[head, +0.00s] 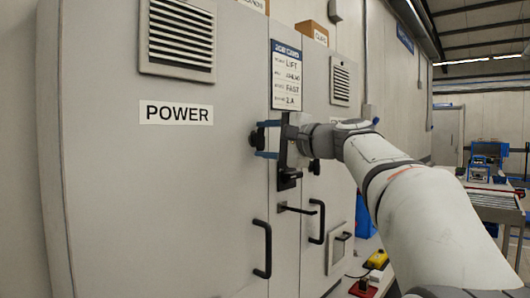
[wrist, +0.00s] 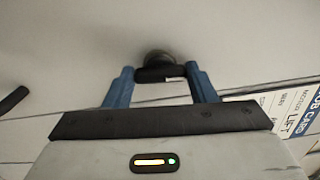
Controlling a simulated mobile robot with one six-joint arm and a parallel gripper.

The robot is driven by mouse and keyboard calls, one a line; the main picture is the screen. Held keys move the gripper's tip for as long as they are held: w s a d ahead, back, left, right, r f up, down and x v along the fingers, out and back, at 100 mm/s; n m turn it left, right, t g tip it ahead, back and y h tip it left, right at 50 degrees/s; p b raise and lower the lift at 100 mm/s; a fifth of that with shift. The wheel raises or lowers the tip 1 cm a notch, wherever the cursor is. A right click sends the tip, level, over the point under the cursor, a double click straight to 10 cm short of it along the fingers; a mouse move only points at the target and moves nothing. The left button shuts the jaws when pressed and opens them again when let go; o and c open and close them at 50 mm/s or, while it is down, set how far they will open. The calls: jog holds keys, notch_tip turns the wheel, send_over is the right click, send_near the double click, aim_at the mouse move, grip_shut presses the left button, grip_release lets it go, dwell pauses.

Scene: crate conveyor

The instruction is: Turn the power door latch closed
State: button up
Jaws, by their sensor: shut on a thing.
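The power door (head: 150,190) is the large grey cabinet door with the POWER label (head: 176,113). Its black latch (head: 254,138) sits near the door's right edge, below the job card. My gripper (head: 265,139) is at the latch, one blue finger above it and one below. In the wrist view my gripper (wrist: 160,78) has its blue fingertips on both ends of the dark latch bar (wrist: 160,75), with a round hub (wrist: 158,56) behind it. My gripper hides part of the latch in the head view, so its exact angle is hard to tell.
A job card (head: 286,75) hangs just above my gripper. A black lever (head: 299,208) projects below it. Door handles (head: 262,249) stick out lower down. A yellow box (head: 377,259) sits low at the right. The aisle farther right holds a conveyor (head: 493,202).

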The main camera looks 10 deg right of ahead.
jog(key=shift+f+n+b, duration=0.1)
jog(key=shift+n+b, duration=0.3)
jog(key=shift+n, duration=0.1)
jog(key=o, duration=1)
jog(key=v, duration=0.7)
jog(key=shift+s+d+b, duration=0.2)
jog(key=shift+s+b, duration=0.1)
jog(key=shift+s, duration=0.05)
